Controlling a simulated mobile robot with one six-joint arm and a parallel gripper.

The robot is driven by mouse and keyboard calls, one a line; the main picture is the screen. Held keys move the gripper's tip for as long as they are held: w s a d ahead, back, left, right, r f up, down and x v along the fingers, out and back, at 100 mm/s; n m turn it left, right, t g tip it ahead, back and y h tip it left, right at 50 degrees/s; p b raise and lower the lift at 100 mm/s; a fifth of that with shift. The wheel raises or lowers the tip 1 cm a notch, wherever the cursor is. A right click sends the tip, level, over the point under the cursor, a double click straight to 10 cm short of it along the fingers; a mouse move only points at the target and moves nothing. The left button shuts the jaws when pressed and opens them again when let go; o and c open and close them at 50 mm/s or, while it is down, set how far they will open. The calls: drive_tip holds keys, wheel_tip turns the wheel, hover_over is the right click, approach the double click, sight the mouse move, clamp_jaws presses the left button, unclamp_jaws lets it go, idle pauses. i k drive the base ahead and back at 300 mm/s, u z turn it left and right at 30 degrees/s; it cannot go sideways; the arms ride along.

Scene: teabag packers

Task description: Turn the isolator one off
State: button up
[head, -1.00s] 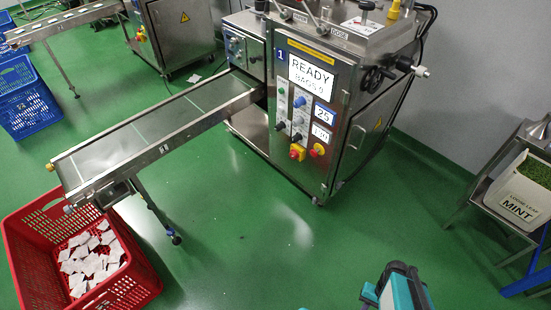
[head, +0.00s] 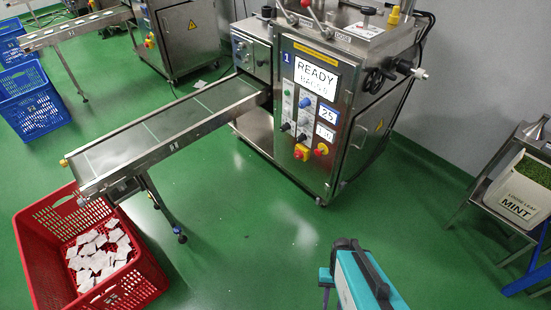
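Machine one (head: 318,125) is a steel cabinet with a blue "1" label and a screen (head: 316,77) reading READY. Low on its front panel is a yellow plate with a red rotary knob, the isolator (head: 301,152). The exact angle of its knob is too small to tell. Right beside it is a round red button on yellow (head: 321,149). A teal and dark part of my arm shows at the bottom edge, well in front of the machine and apart from it. No gripper fingers show.
A conveyor (head: 165,128) runs left from the machine to a red crate (head: 38,262) with white teabags. A mint bin (head: 520,195) on a steel stand is at the right. Blue crates (head: 32,108) and a second machine (head: 185,40) stand at back left. Green floor before the panel is clear.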

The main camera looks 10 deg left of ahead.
sight(298, 154)
drive_tip(key=z, duration=0.45)
drive_tip(key=k, duration=0.2)
drive_tip(key=u, duration=2.6)
drive_tip(key=k, duration=0.7)
drive_tip(key=z, duration=0.25)
drive_tip(key=i, duration=1.65)
drive_tip(key=u, duration=0.15)
